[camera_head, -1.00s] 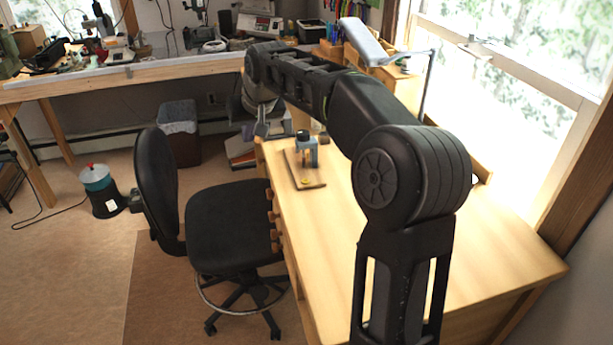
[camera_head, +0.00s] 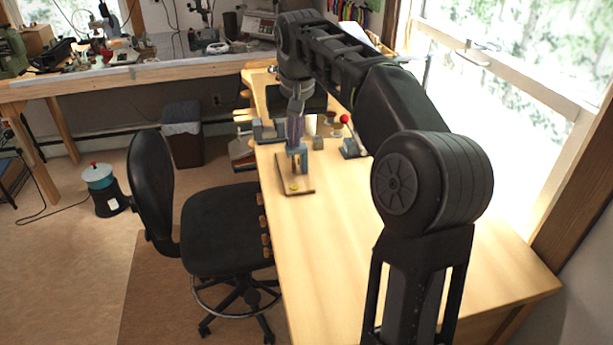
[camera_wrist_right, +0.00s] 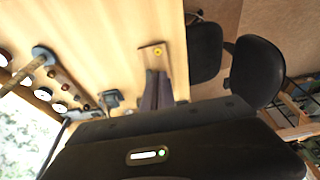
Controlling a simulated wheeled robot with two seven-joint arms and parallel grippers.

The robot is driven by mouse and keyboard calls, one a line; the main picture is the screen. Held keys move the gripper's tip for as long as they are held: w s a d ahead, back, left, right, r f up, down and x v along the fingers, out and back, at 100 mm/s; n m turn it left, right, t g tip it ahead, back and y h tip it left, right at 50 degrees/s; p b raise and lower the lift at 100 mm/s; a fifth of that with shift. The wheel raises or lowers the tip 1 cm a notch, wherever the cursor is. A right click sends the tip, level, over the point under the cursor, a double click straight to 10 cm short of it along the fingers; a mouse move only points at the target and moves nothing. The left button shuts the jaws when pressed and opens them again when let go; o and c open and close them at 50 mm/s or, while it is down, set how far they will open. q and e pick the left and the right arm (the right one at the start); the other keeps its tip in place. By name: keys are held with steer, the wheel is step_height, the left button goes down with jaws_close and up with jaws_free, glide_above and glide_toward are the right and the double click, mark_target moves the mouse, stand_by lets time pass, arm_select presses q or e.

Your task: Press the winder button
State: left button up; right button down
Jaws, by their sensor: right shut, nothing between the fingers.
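The winder (camera_head: 298,160) is a small blue device on a brown wooden base on the desk. A small yellow button (camera_head: 294,187) sits at the near end of the base. The button also shows in the right wrist view (camera_wrist_right: 157,50), clear of the fingers. My right gripper (camera_head: 295,143) is shut and empty, pointing down at the top of the blue part. I cannot tell whether it touches. In the right wrist view the closed fingers (camera_wrist_right: 164,88) cover most of the blue part. My left gripper is not in view.
A red-knobbed device (camera_head: 350,147) and small items stand right of the winder. The front of the desk (camera_head: 400,270) is clear. A black chair (camera_head: 220,225) stands at its left side. A workbench (camera_head: 150,70) with tools is at the back.

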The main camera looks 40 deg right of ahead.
steer(key=p, duration=0.1)
glide_above(294, 186)
steer(key=f, duration=0.8)
steer(key=s+f, duration=0.1)
steer(key=f, duration=0.3)
steer(key=shift+a, duration=0.25)
steer(key=shift+f, duration=0.8)
